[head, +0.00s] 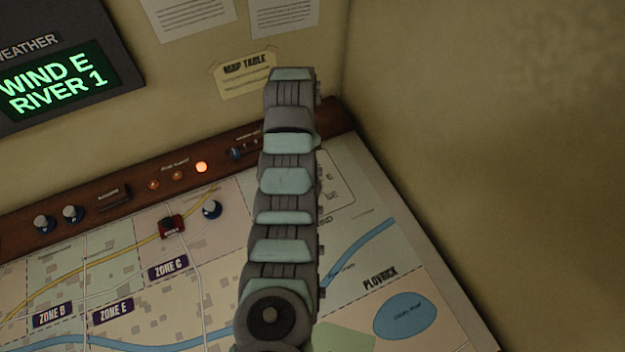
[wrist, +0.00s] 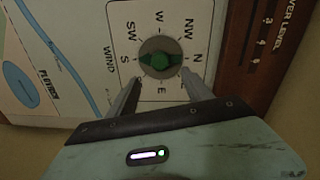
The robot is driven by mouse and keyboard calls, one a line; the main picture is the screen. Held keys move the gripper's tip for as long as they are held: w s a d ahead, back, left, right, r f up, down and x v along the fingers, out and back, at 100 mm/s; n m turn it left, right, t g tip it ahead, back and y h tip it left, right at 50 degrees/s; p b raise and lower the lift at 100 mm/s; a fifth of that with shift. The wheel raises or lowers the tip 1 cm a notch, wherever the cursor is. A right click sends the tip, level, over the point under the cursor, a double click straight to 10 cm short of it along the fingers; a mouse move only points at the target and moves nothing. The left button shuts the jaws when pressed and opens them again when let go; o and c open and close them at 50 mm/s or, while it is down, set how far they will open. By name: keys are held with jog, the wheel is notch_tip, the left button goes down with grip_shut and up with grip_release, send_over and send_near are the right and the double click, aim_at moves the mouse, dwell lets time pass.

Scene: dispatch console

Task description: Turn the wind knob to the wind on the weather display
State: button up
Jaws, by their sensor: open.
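The weather display (head: 60,85) at the upper left of the head view reads "WIND E" and "RIVER 1" in green. The wind knob (wrist: 160,59) shows in the wrist view, a round dark knob with a green grip bar, inside a ring of compass letters. The bar lies roughly along the N–S line; I cannot tell which end is the pointer. E is at the bottom of the dial. My gripper (wrist: 162,78) is open, with its fingertips apart below the knob, to its lower left and lower right. In the head view my arm hides the knob and gripper.
The map table (head: 130,275) carries a small red piece (head: 172,226) and a blue-white piece (head: 211,209). A wooden rail (head: 110,200) with knobs and lit lamps runs along its back. The wall is close behind and at the right.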

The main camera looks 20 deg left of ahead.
jog(key=f, duration=0.8)
jog(key=shift+s+d+f, duration=0.1)
jog(key=shift+s, duration=0.15)
jog(key=shift+d+f, duration=0.1)
jog(key=shift+f, duration=1.1)
jog(key=shift+c, duration=0.6)
grip_shut()
